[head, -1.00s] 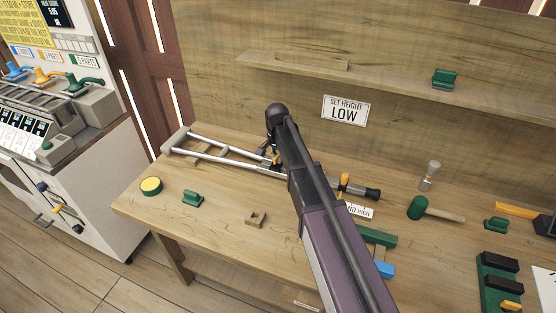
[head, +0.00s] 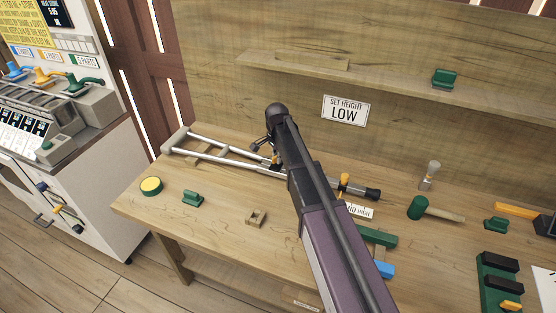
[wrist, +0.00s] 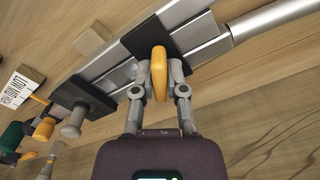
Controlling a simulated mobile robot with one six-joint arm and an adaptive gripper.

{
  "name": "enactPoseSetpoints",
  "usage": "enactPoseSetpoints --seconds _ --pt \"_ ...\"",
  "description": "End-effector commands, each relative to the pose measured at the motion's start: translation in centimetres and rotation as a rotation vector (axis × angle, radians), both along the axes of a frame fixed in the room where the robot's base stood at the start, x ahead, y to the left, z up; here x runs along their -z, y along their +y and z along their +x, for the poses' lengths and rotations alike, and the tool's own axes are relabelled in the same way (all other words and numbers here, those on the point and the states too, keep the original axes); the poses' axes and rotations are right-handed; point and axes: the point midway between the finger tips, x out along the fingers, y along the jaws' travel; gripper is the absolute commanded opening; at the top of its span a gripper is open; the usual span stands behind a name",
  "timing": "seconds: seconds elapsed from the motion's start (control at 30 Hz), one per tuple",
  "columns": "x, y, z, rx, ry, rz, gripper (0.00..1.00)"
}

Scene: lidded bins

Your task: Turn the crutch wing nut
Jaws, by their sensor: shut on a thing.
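The silver crutch (head: 215,155) lies on the wooden bench, its far end at the left and its near part hidden behind my arm. It also crosses the top of the wrist view (wrist: 275,22). The orange wing nut (wrist: 159,73) stands on a black block on the crutch. My gripper (wrist: 157,82) is shut on it, one finger on each side. In the head view my gripper (head: 268,148) is mostly hidden by my arm.
A sign (head: 345,111) reads "SET HEIGHT LOW". A partly hidden label (head: 360,211) lies beside the crutch's right part, near another orange knob (head: 344,179). A green mallet (head: 418,208), a yellow-topped disc (head: 151,185) and a small green piece (head: 193,197) lie apart.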

Motion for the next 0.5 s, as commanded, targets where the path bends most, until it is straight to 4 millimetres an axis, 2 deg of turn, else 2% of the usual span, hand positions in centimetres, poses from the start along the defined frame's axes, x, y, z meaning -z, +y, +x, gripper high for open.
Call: enactPoseSetpoints --seconds 0.03,0.1,0.5 --pt "0.03 0.08 -0.18 -0.001 0.004 0.002 0.26" --pt "0.03 0.07 -0.16 -0.002 0.003 0.001 0.46" --pt "-0.12 0.01 -0.04 -0.002 0.001 0.001 0.46"
